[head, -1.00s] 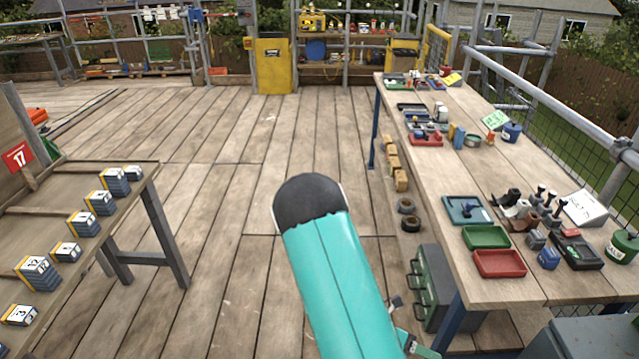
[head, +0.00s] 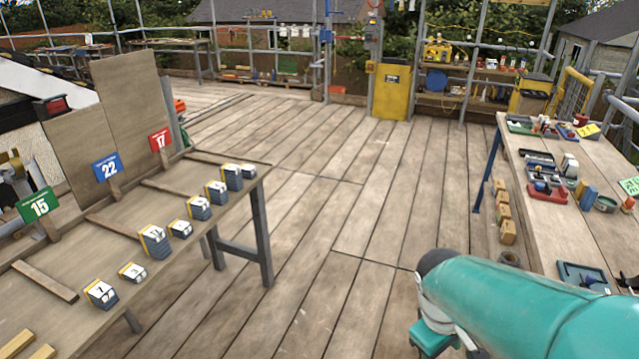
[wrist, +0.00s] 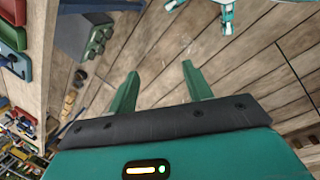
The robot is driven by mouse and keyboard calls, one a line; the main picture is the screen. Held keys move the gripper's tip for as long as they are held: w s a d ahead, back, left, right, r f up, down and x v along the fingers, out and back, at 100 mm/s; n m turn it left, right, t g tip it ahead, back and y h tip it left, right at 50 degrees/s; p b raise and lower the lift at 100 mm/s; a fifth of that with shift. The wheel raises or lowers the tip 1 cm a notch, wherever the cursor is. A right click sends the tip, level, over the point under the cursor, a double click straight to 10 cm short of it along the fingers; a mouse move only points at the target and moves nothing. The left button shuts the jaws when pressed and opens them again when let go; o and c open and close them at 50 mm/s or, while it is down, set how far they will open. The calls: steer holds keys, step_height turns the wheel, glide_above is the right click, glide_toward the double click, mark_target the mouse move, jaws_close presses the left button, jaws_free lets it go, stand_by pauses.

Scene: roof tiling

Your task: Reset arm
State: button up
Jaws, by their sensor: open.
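My gripper (wrist: 158,88) shows in the wrist view with its two green fingers spread apart. It is open and nothing is between the fingers, only deck boards beyond them. In the head view my teal arm lies at the lower right, in front of the right-hand bench, and my fingers are not visible there.
A left table (head: 262,232) carries several numbered tile stacks (head: 155,241) and number signs 15, 22 and 17 (head: 160,140). A right bench (head: 530,165) holds trays and tools. The plank deck (head: 330,210) between them is clear. A yellow cabinet (head: 392,92) stands at the back.

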steer(key=s+a+r+m+t+y, duration=0.2)
steer(key=a+r+m+t, duration=0.3)
steer(key=r, duration=0.6)
steer(key=shift+s+a+r+m+t+y, duration=0.35)
steer(key=shift+s+a, duration=0.35)
steer(key=shift+a, duration=0.5)
steer(key=c, duration=0.3)
steer(key=shift+d, duration=0.2)
